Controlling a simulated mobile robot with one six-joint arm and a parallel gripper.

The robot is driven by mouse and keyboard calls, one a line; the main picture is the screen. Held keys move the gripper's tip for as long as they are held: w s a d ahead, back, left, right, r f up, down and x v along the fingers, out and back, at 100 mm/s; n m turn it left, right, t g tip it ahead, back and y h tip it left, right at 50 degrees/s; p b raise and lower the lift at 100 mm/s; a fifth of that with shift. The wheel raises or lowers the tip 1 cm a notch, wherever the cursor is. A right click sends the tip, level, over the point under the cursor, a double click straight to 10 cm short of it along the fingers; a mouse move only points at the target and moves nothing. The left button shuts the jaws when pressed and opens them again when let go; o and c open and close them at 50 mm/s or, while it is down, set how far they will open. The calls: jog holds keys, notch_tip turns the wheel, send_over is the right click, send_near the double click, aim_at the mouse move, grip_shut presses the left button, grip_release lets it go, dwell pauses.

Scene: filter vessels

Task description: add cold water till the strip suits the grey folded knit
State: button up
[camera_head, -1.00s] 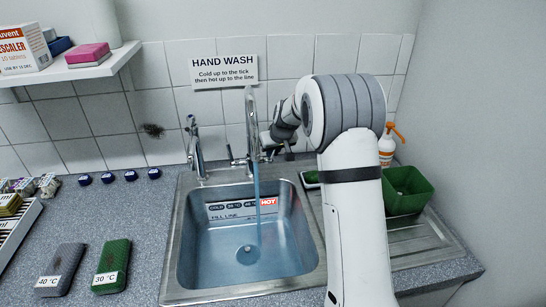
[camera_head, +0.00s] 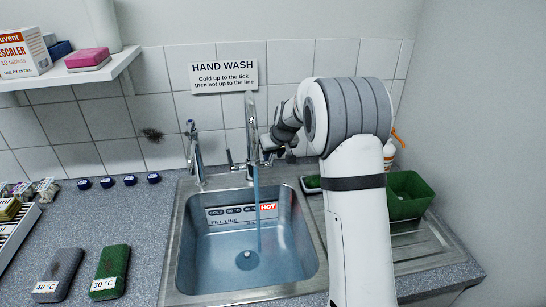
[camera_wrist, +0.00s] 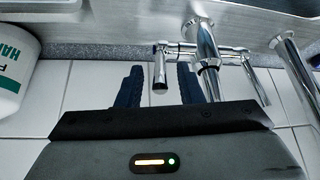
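The grey folded knit (camera_head: 60,270), labelled 40 °C, lies on the counter at the left. In the sink (camera_head: 172,255), the strip (camera_head: 235,211) is on the back wall, marked from COLD to HOT, with HOT lit red. A blue-tinted stream (camera_head: 256,205) runs from the tap (camera_head: 251,130) into water (camera_head: 225,250) pooled in the basin. The wrist view shows the tap body (camera_wrist: 205,45) and a chrome lever (camera_wrist: 160,68). My gripper (camera_wrist: 158,76) is open, its dark blue fingers on either side of that lever. I cannot tell whether they touch it.
A green knit (camera_head: 110,271), labelled 30 °C, lies beside the grey one. A second tap (camera_head: 195,155) stands left. A green tub (camera_head: 408,195) and a bottle (camera_head: 390,152) are right, partly behind my arm. The sign (camera_head: 223,75) says cold to the tick, then hot.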

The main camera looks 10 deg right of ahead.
jog(key=v, duration=0.6)
jog(key=shift+r+b, duration=0.2)
jog(key=shift+b, duration=0.25)
jog(key=shift+s, duration=0.15)
dwell(6.8)
